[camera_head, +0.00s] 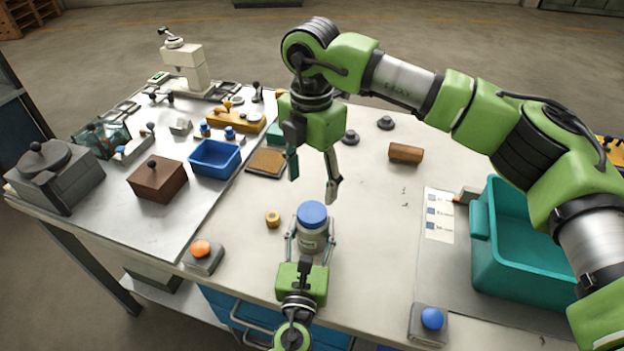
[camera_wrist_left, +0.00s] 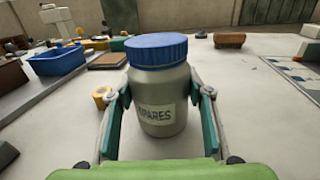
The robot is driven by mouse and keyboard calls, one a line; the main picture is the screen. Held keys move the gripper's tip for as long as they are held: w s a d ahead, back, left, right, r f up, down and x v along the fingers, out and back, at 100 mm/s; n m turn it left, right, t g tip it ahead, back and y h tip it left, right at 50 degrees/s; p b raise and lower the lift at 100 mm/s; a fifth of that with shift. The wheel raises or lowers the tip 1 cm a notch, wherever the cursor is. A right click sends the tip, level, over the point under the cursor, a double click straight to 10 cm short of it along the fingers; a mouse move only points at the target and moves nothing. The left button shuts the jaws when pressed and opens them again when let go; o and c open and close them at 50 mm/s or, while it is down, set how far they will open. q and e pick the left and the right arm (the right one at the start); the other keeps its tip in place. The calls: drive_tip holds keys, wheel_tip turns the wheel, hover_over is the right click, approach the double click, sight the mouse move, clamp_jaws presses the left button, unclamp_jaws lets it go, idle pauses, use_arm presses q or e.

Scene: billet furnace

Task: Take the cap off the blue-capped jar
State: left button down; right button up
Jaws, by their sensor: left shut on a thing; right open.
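The jar (camera_head: 312,239) stands upright on the white table, grey with a blue cap (camera_head: 313,213) on top. In the left wrist view the jar (camera_wrist_left: 162,103) carries a label reading "SPARES", and its blue cap (camera_wrist_left: 156,50) sits on it. My left gripper (camera_head: 311,246) is shut on the jar's body, one finger on each side. My right gripper (camera_head: 314,184) is open and empty, fingers pointing down, above and just behind the cap. It is not touching the cap as far as I can see.
A small yellow ring (camera_head: 272,219) lies left of the jar. A blue bin (camera_head: 215,158) and brown block (camera_head: 157,180) stand at left, a teal crate (camera_head: 482,240) at right. Button boxes with an orange button (camera_head: 201,249) and a blue button (camera_head: 432,318) sit near the front edge.

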sight(312, 211)
drive_tip(key=m, duration=0.8)
drive_tip(key=shift+m, duration=0.3)
drive_tip(key=shift+f, duration=4)
